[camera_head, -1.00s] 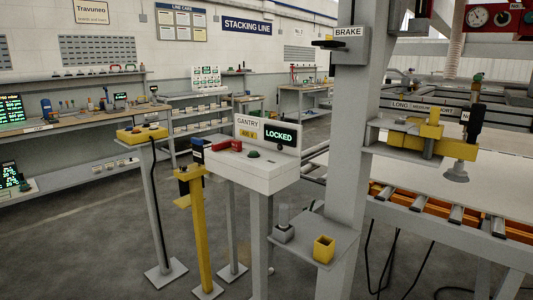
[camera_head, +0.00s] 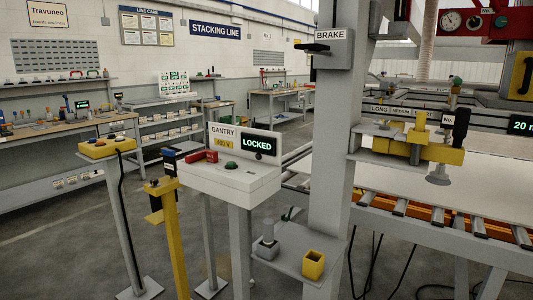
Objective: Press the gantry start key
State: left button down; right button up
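The gantry console (camera_head: 232,183) is a white box on a grey post, left of the middle. Its upright panel carries a GANTRY label (camera_head: 222,131) and a dark display (camera_head: 257,144) reading LOCKED in green. A green round key (camera_head: 231,167) sits on its top face, with a red part (camera_head: 203,157) to its left. Which of these is the start key is not labelled legibly. Neither of my grippers is in view.
A yellow control box (camera_head: 107,147) stands on a post at left, and a yellow post (camera_head: 172,235) stands just before the console. A grey column with a BRAKE box (camera_head: 331,50) and a shelf with a yellow cup (camera_head: 313,264) stand right of it.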

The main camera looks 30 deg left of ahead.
aim_at(229, 164)
jog(key=j+z, duration=0.3)
jog(key=j, duration=0.15)
jog(key=j+z, duration=0.25)
jog(key=j, duration=0.2)
jog(key=j+z, duration=0.25)
jog(key=j, duration=0.7)
jog(key=k+j, duration=0.1)
jog(key=j, duration=1.1)
jog(key=k, duration=0.05)
